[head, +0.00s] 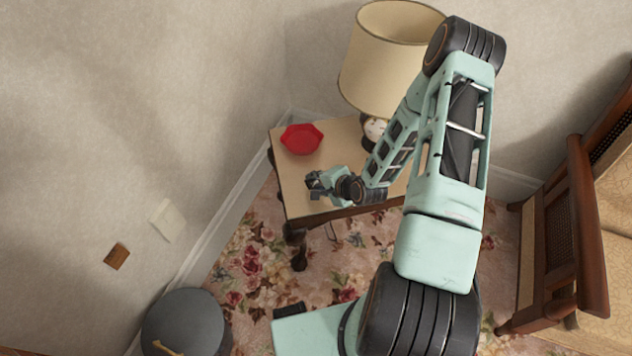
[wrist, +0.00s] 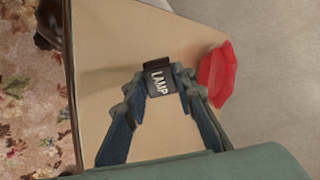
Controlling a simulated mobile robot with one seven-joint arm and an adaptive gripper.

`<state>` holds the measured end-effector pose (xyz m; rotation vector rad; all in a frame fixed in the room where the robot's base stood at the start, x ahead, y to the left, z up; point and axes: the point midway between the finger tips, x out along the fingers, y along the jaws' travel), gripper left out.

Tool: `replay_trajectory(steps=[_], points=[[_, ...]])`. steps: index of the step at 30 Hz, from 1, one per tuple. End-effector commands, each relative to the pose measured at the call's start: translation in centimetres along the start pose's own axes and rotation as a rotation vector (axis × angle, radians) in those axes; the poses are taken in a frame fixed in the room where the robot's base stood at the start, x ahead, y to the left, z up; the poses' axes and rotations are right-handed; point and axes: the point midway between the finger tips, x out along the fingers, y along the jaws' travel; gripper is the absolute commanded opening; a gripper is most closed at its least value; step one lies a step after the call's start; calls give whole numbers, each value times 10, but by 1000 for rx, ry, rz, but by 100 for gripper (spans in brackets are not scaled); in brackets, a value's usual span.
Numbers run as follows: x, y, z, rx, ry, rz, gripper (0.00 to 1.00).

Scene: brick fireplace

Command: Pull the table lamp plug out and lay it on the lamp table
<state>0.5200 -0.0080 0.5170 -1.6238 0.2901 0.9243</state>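A black plug with a white "LAMP" label (wrist: 158,80) sits between the fingertips of my gripper (wrist: 161,88) in the wrist view. The fingers touch it on both sides. The lamp table (wrist: 110,40) lies behind the plug; I cannot tell whether the plug touches it. In the head view my gripper (head: 314,186) is over the left front part of the lamp table (head: 340,135), and the plug is too small to make out. The table lamp (head: 385,60) stands at the back of the table, its base partly hidden by my arm.
A red dish (head: 301,139) is on the table's left back corner, close to the gripper in the wrist view (wrist: 216,75). A wall plate (head: 168,220) and a brown plate (head: 117,256) are on the left wall. A grey round object (head: 185,320) stands below; a wooden chair (head: 560,230) is right.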

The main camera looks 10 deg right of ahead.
Motion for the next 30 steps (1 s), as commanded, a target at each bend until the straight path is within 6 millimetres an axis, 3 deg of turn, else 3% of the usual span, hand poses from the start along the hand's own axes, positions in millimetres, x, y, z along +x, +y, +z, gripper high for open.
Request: replay_trajectory(steps=[5,17,30], points=[[0,0,0,0,0,0,44],[-9,0,0,0,1,1,44],[-93,0,-1,1,2,0,44]])
